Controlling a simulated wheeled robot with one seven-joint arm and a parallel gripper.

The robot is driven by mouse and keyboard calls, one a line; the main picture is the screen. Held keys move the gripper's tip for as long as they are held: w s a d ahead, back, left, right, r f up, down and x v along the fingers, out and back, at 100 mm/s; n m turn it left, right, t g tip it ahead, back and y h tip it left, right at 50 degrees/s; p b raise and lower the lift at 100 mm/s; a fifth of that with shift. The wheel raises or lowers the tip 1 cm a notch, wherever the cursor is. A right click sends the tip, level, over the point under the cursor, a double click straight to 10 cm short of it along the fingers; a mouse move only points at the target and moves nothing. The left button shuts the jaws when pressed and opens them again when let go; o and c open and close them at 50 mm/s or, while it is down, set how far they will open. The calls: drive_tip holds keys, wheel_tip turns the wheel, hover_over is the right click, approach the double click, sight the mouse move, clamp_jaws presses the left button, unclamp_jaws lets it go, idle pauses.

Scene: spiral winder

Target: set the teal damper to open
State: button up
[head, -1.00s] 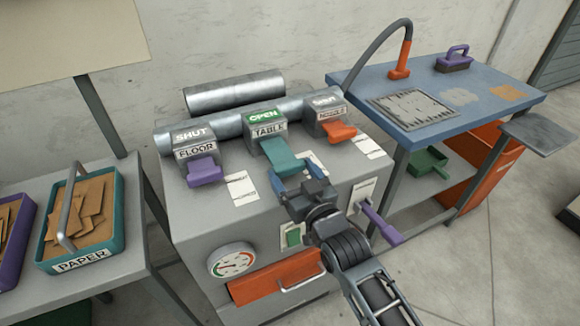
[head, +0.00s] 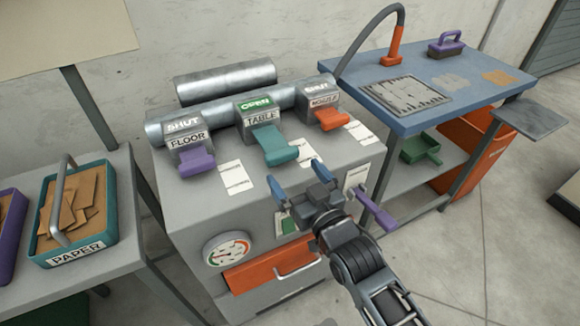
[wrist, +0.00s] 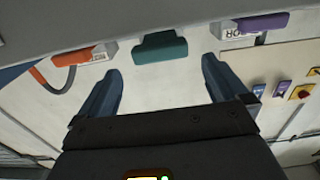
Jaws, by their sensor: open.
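The teal damper handle (head: 276,146) sticks out from the middle grey box, labelled TABLE, on top of the grey machine. The sign above it (head: 257,105) is green and reads OPEN. My gripper (head: 292,178) is open and empty, in front of the teal handle and apart from it. In the wrist view the teal handle (wrist: 160,47) lies beyond the gap between the two blue fingers (wrist: 158,82), with nothing between them.
A purple FLOOR handle (head: 197,161) on the left and an orange handle (head: 333,118) on the right have SHUT signs. A purple lever (head: 378,213) sticks out of the machine front, right of my gripper. A gauge (head: 227,249) and orange drawer (head: 262,270) sit below.

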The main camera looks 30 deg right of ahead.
drive_tip(key=s, duration=0.3)
drive_tip(key=shift+s, duration=0.15)
idle(0.4)
drive_tip(key=s+g, duration=0.2)
drive_tip(key=s, duration=2.6)
drive_tip(key=s+r+g, duration=0.1)
drive_tip(key=s+r, duration=0.5)
drive_tip(key=s, duration=0.2)
drive_tip(key=shift+r, duration=0.15)
